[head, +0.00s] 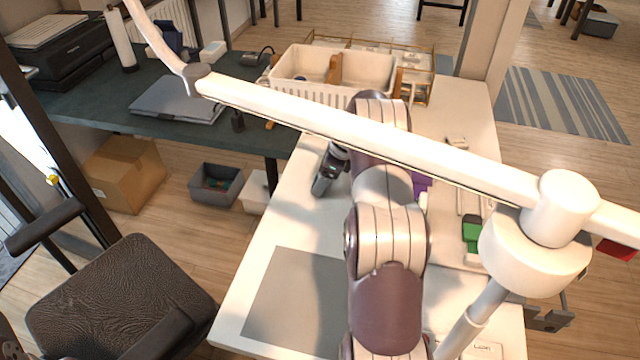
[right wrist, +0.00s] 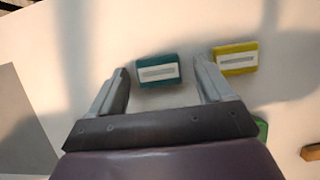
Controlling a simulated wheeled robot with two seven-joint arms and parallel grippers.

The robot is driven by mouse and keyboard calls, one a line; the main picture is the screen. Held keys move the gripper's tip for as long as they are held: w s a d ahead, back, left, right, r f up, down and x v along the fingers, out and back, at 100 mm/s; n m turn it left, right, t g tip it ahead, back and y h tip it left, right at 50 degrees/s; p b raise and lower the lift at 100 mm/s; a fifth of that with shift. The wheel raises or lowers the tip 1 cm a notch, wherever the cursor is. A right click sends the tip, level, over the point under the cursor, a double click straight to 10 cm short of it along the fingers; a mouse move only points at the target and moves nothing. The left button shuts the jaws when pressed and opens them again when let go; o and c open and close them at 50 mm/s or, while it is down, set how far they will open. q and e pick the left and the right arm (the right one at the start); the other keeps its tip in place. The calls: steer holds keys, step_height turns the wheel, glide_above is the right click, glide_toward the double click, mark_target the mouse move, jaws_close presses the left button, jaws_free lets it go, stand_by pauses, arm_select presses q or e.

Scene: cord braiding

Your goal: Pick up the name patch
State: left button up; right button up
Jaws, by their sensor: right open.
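My right gripper (right wrist: 162,68) is open in the right wrist view, with its two fingers apart and nothing between them. A teal patch (right wrist: 157,71) with a white label and grey bar lies flat on the pale table just ahead, between the finger lines. A yellow patch (right wrist: 235,58) of the same style lies to its right, beyond the right finger. I cannot tell from the labels which is the name patch. In the head view my arm hides the right gripper and these patches. My left gripper is not in view.
A white lamp arm (head: 370,140) crosses above the table (head: 260,270). A grey mat (head: 290,300) lies at the near left, a dark tool-like object (head: 330,170) beyond it. A white bin (head: 300,68) stands at the back. A green item (head: 472,232) lies right of my arm.

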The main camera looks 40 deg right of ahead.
steer(key=shift+s+a, duration=0.1)
steer(key=shift+c, duration=0.9)
steer(key=c, duration=0.9)
steer(key=shift+r, duration=0.15)
